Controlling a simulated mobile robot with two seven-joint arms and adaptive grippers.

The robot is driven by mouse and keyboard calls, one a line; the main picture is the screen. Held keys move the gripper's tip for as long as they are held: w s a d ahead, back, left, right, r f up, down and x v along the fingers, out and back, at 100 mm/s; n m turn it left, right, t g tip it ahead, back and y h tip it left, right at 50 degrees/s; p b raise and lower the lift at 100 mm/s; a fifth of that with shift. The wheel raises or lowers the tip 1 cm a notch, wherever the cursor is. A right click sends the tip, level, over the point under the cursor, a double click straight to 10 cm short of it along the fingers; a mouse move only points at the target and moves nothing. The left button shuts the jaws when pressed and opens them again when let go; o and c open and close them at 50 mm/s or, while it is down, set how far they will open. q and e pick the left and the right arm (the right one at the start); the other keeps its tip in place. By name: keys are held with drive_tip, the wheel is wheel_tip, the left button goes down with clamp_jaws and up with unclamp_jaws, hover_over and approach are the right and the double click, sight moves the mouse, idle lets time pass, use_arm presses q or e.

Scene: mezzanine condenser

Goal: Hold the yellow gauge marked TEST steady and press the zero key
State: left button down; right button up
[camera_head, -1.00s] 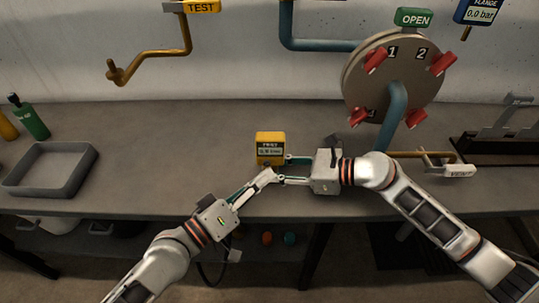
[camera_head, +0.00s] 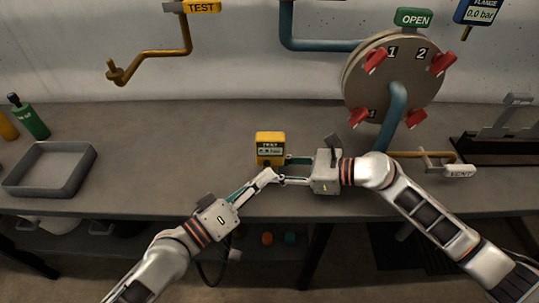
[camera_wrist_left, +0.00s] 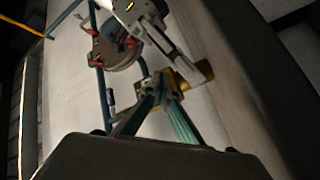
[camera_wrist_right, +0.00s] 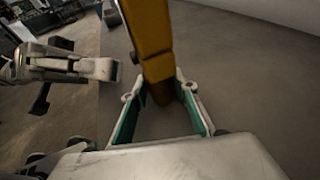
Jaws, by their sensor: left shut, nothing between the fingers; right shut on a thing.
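My right gripper (camera_head: 285,170) comes from the right and is shut on the gauge's lower part. In the right wrist view the gauge (camera_wrist_right: 150,40) rises between the right fingers. My left gripper (camera_head: 272,175) is shut and empty, its tips right at the gauge's lower front. In the left wrist view the left fingertips (camera_wrist_left: 170,85) overlap the gauge (camera_wrist_left: 188,84). The zero key is too small or covered to make out, so I cannot tell whether the tips touch it.
A grey tray (camera_head: 50,170) and a green bottle (camera_head: 32,122) are at the left. A round flange plate (camera_head: 360,85) with red clamps stands at the right behind my right arm. A yellow pipe with a TEST sign (camera_head: 202,6) is on the wall. The bench behind the gauge is clear.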

idle(0.4)
use_arm(q)
drive_tip(key=shift+w, duration=0.45)
drive_tip(key=shift+w, duration=0.2)
idle(0.4)
drive_tip(key=shift+s, duration=0.7)
drive_tip(key=s, duration=0.6)
idle(0.4)
